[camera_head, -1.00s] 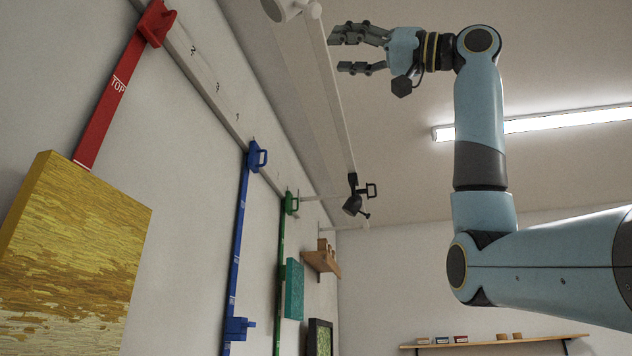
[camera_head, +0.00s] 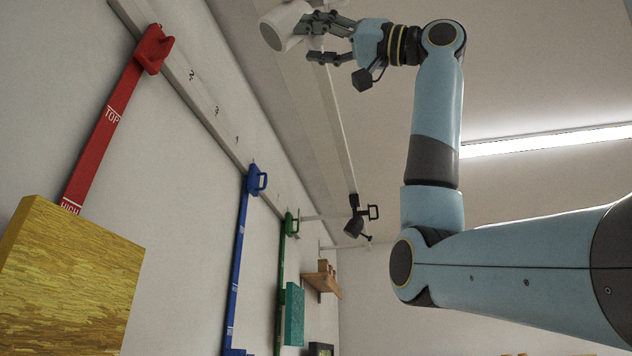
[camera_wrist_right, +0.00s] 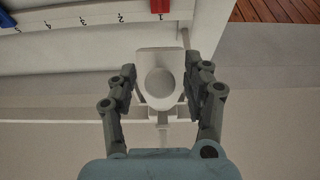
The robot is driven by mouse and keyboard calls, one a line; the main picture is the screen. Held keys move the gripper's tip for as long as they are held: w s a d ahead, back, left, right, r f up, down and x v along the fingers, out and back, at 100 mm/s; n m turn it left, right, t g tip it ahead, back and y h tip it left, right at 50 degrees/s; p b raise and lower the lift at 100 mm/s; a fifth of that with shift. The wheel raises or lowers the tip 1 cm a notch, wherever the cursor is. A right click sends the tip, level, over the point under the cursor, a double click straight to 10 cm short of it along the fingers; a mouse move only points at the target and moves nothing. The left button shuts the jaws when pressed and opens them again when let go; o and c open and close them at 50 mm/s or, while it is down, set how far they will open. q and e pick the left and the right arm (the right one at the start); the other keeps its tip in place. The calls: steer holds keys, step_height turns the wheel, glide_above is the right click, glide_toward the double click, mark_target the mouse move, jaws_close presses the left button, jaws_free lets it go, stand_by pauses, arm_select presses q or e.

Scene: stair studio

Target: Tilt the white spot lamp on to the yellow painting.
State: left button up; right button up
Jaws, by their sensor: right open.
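The white spot lamp (camera_head: 284,27) hangs from a white ceiling track at the top of the head view. It also shows in the right wrist view (camera_wrist_right: 160,82), with a knob-like round part facing the camera. My right gripper (camera_head: 322,36) is open at the lamp, its fingers overlapping it in the head view. In the right wrist view its fingers (camera_wrist_right: 163,80) stand on either side of the lamp, with gaps; contact cannot be told. The yellow painting (camera_head: 68,280) hangs on the left wall, below a red strap (camera_head: 105,115). My left gripper is out of view.
A black spot lamp (camera_head: 355,226) hangs farther along the ceiling track (camera_head: 335,120). A blue strap (camera_head: 238,260), a green strap and a teal panel (camera_head: 294,312) hang on the wall, with a small wooden shelf (camera_head: 322,283) beyond. A lit tube (camera_head: 550,140) is on the ceiling.

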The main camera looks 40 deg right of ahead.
steer(key=c, duration=1)
jaws_close()
steer(key=shift+a, duration=0.1)
